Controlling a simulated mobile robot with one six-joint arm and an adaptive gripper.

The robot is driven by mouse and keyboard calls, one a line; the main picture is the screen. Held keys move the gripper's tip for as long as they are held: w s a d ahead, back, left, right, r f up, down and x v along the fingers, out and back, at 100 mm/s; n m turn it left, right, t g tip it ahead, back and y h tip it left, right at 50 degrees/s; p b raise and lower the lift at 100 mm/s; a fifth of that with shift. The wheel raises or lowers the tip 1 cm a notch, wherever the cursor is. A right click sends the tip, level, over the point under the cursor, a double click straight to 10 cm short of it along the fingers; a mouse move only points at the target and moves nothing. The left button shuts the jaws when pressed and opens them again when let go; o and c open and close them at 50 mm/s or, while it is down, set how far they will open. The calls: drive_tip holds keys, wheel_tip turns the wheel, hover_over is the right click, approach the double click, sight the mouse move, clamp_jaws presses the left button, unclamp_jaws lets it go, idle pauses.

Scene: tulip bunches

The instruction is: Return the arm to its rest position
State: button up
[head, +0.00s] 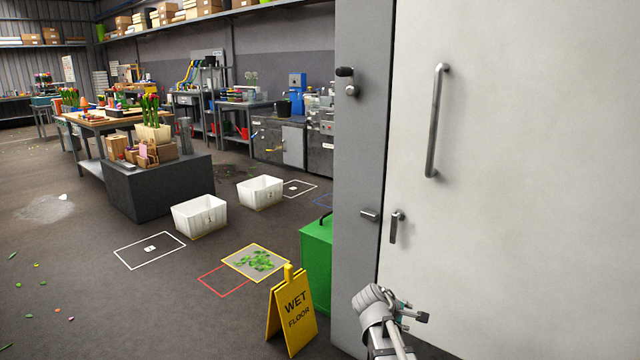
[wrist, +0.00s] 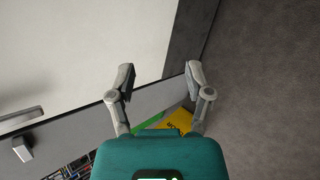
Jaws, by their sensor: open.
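My gripper (head: 412,314) is at the lower right of the head view, in front of the large white door (head: 520,180). In the wrist view my gripper (wrist: 158,82) is open, its two fingers apart with nothing between them. The white door (wrist: 70,50) and its grey frame (wrist: 185,45) lie beyond the fingers there. My arm shows only in part at the bottom of the head view.
A yellow wet floor sign (head: 291,310) stands left of my arm, with a green box (head: 316,257) behind it. Two white bins (head: 200,216) (head: 260,192) stand farther back. A dark block (head: 160,184) carries tulips. The floor at left is mostly clear.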

drive_tip(key=s+a+f+m+g+y, duration=0.35)
drive_tip(key=s+m, duration=0.25)
drive_tip(key=s, duration=0.2)
drive_tip(key=s+a+f+m+g+y, duration=0.2)
drive_tip(key=s+a+f+m+y, duration=0.15)
drive_tip(key=s+m, duration=0.4)
wheel_tip(320, 180, up, 38)
drive_tip(key=s+n+y+p, duration=0.1)
drive_tip(key=p, duration=3.6)
drive_tip(key=shift+s, duration=0.35)
drive_tip(key=shift+d+n, duration=0.15)
drive_tip(key=shift+n, duration=0.1)
drive_tip(key=shift+c, duration=0.6)
drive_tip(key=shift+d, duration=0.1)
